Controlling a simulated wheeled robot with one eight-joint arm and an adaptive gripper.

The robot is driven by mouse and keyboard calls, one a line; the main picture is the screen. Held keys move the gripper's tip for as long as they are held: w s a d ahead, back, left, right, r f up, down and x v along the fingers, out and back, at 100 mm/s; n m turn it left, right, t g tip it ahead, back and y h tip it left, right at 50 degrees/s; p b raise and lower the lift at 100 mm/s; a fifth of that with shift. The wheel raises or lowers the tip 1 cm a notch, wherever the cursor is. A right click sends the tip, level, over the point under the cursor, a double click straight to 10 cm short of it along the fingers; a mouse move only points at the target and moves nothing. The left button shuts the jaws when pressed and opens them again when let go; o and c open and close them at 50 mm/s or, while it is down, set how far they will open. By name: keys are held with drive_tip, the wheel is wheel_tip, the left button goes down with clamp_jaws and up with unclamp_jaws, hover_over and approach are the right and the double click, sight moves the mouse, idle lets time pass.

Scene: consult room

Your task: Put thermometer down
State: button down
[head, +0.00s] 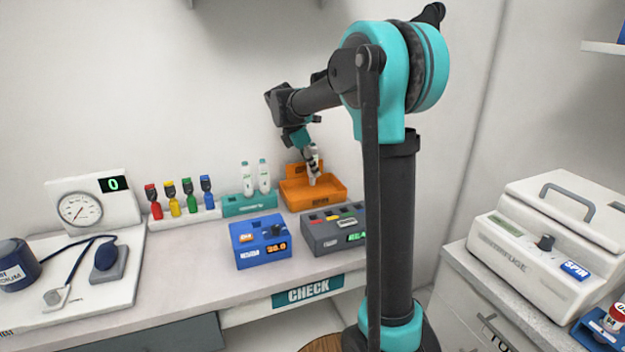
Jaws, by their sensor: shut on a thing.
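My gripper (311,160) is at the end of the arm, over the orange tray (342,190) at the back of the counter. It is shut on a small, pale, upright thing, which I take to be the thermometer (314,150). The gripper partly hides it. Its lower end is low over the tray, and I cannot tell whether it touches the floor of the tray.
A teal rack (235,210) with two white tubes stands left of the tray. A blue box (260,252) with a display and a dark grey box (320,239) stand in front. Coloured bottles (172,207) are farther left. A white centrifuge (520,260) is at right.

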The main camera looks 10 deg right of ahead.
sight(311, 176)
drive_tip(key=shift+f, duration=2)
drive_tip(key=shift+f, duration=0.15)
drive_tip(key=c, duration=1.4)
unclamp_jaws()
drive_tip(key=v, duration=1.2)
drive_tip(key=shift+s, duration=0.1)
